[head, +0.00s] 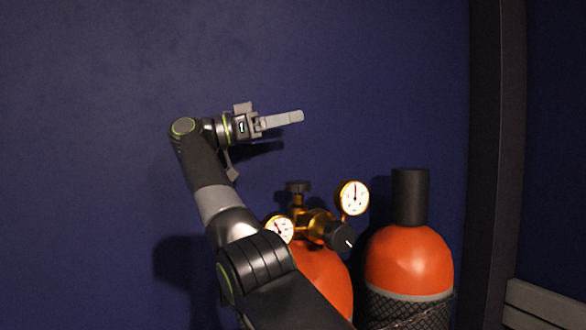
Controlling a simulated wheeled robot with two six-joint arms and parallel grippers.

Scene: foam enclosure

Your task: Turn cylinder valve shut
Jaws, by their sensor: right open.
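An orange gas cylinder (325,276) stands at the lower middle, partly hidden behind my right arm. On its top is a brass valve and regulator (316,222) with two round white gauges. A dark knob (298,187) stands on top of the brass fitting, and another black knob (341,236) faces forward. I cannot tell from this view how far the valve is turned. My right gripper (297,117) is open and empty, above the dark top knob and apart from it, with its fingers pointing right. My left gripper is not in view.
A second orange cylinder (408,258) with a black cap (410,196) and dark netting stands close on the right. A dark blue wall (380,70) is behind. A dark post (490,150) and a pale slatted object (545,303) are at the right. The space above the cylinders looks free.

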